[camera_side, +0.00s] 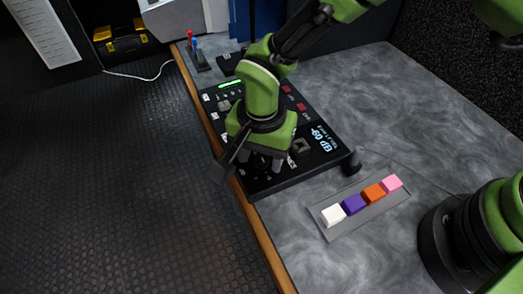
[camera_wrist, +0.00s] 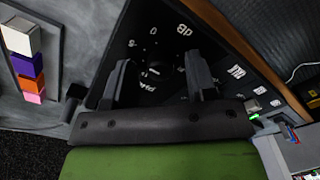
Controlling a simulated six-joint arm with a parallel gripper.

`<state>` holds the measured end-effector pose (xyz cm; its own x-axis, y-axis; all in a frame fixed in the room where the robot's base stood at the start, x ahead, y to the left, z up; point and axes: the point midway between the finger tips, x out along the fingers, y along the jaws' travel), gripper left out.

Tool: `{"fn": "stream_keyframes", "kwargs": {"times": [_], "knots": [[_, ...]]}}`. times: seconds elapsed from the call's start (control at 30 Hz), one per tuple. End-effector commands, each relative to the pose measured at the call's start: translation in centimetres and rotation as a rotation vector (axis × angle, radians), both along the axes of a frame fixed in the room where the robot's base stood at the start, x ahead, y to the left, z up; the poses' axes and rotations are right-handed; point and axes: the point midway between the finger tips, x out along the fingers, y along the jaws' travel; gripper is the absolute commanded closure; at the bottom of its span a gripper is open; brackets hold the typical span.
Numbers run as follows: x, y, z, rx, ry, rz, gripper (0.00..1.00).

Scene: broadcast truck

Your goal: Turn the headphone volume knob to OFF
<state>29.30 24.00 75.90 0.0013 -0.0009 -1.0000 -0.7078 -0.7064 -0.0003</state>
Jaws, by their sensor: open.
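The black control panel (camera_side: 275,184) lies on the grey desk, with lit green bars, red buttons and white labels. In the wrist view, a dark round knob (camera_wrist: 155,71) sits on the panel (camera_wrist: 160,14), with white markings around it, including a "0" and what looks like "dB". My gripper (camera_side: 262,165) points down over the near part of the panel. In the wrist view, my gripper (camera_wrist: 158,70) is open, with one finger on each side of the knob and visible gaps between. In the side view my gripper and wrist hide the knob.
A grey tray (camera_side: 338,232) with white, purple, orange and pink blocks lies right of the panel. A small stand with red and blue pieces (camera_side: 195,50) is at the far end. The wooden desk edge (camera_side: 250,213) runs close beside the panel.

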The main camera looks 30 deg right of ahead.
Motion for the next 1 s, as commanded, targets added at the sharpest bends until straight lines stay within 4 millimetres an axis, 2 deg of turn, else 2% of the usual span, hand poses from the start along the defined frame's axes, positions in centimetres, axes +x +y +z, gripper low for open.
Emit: {"fn": "stream_keyframes", "kwargs": {"times": [0.17, 0.27, 0.4, 0.73, 1.0], "knots": [[0.01, 0.01, -0.01, 0.000, 0.000, 0.000, 0.48], [0.01, 0.01, 0.00, 0.000, 0.000, 0.000, 0.67], [0.00, 0.00, 0.01, 0.000, 0.000, 0.000, 0.97], [-0.01, 0.01, 0.02, 0.001, 0.001, 0.035, 0.97], [-0.01, 0.03, -0.01, 0.001, 0.002, 0.191, 0.97]]}}
